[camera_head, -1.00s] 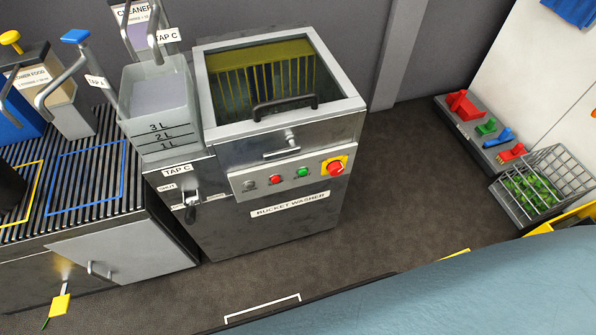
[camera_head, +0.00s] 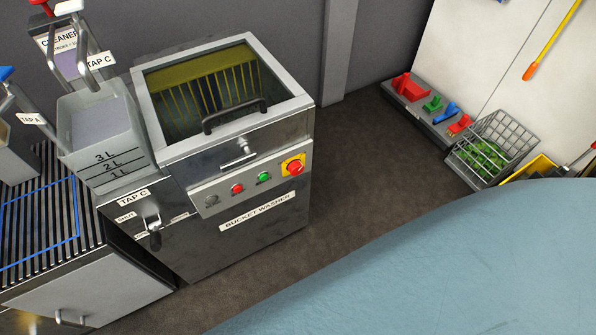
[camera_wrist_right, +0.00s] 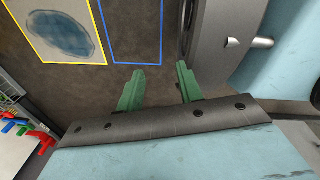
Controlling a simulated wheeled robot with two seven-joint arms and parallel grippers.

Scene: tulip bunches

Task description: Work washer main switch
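The bucket washer (camera_head: 240,160) stands left of centre in the head view, with a clear lid, a black handle and a labelled front. On its control panel is the main switch (camera_head: 293,166), a red knob on a yellow plate. A red button (camera_head: 237,189), a green button (camera_head: 263,178) and a grey round control (camera_head: 211,200) sit to its left. In the right wrist view my right gripper (camera_wrist_right: 160,84) has its two green fingers apart with nothing between them, above the floor. It is away from the washer. My left gripper is not in view.
The Tap C lever (camera_head: 153,234) and a graduated container (camera_head: 100,140) adjoin the washer's left side. A wire basket (camera_head: 497,139) and coloured items stand along the right wall. Dark floor (camera_head: 370,160) lies clear between. The right wrist view shows yellow and blue floor outlines (camera_wrist_right: 137,62).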

